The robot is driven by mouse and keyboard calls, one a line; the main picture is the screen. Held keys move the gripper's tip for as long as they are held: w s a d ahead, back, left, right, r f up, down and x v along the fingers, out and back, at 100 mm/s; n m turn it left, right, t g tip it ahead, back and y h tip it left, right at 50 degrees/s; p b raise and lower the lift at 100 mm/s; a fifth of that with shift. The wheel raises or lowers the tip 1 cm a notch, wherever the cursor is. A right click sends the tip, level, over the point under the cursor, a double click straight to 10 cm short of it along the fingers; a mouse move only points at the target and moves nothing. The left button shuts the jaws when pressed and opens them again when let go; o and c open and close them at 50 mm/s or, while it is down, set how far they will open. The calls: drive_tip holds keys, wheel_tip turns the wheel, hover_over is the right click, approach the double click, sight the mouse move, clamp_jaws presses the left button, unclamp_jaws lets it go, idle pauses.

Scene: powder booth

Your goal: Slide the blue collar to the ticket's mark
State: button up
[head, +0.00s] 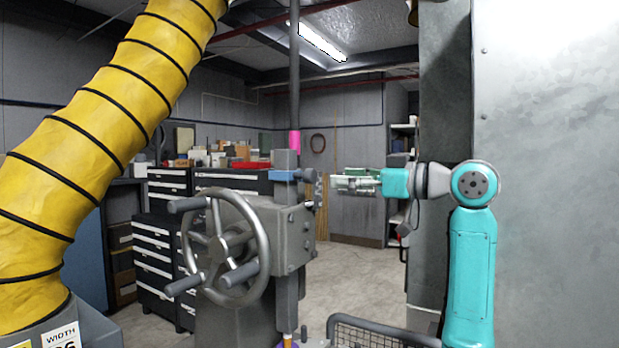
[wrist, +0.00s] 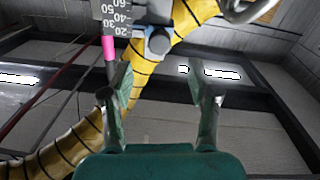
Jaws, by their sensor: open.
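The blue collar (head: 284,175) sits around a grey upright post above the handwheel housing, with a dark knob (head: 308,175) on its right side. A pink band (head: 294,141) is higher on the thin rod above the post. My gripper (head: 334,184) is open and empty, just right of the knob and apart from it. In the wrist view, my open fingers (wrist: 155,80) point toward the knob (wrist: 158,42). A numbered scale (wrist: 118,14) shows there, with the pink band (wrist: 109,48) at its end. The ticket (head: 62,337) reads WIDTH; its figures are cut off by the frame.
A spoked handwheel (head: 226,248) stands out in front of the housing. A thick yellow duct (head: 110,110) fills the left. A grey wall panel (head: 550,150) is at right, and a wire basket (head: 385,330) is below my arm. Drawer cabinets (head: 155,250) stand behind.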

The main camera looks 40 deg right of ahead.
sight(314, 177)
drive_tip(key=x, duration=0.9)
drive_tip(key=shift+w+f, duration=0.1)
drive_tip(key=shift+w, duration=0.2)
drive_tip(key=shift+c, duration=0.3)
clamp_jaws()
